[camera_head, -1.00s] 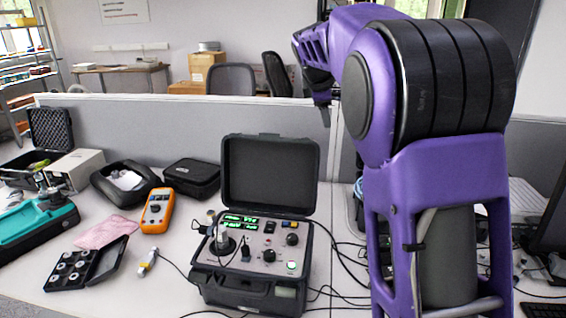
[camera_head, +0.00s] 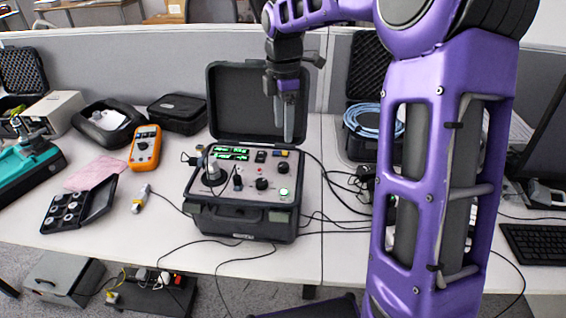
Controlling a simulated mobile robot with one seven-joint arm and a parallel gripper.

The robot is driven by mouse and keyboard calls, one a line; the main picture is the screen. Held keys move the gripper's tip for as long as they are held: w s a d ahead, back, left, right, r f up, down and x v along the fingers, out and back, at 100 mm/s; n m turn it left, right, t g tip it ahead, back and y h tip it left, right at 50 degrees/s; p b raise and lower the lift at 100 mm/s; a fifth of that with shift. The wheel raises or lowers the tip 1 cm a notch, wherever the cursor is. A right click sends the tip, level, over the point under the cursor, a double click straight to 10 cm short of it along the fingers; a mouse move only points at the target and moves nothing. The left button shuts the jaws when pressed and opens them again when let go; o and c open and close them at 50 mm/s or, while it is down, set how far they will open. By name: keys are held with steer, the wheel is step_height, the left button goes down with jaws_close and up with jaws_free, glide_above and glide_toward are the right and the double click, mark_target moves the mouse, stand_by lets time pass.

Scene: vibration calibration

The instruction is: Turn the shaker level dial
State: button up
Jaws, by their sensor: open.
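The shaker unit is an open black case (camera_head: 240,222) on the desk, its lid raised at the back. Its grey panel has green displays (camera_head: 231,153), a round platform with a cylindrical part on the left, a black knob (camera_head: 262,184) at lower centre and another black knob (camera_head: 283,167) at upper right. The knob labels are too small to read, so I cannot tell which is the level dial. My gripper (camera_head: 289,138) points down in front of the lid, above the upper right knob, open and empty.
An orange multimeter (camera_head: 145,147), a black tray of round pieces (camera_head: 68,208) and a pink cloth (camera_head: 92,172) lie left of the case. A case with blue cable (camera_head: 374,118) stands behind right. Black cables run across the desk right of the unit.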

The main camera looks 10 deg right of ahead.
mark_target(284, 165)
step_height(284, 165, down, 11)
steer(key=shift+f+b, duration=0.15)
steer(key=shift+b, duration=0.75)
jaws_close()
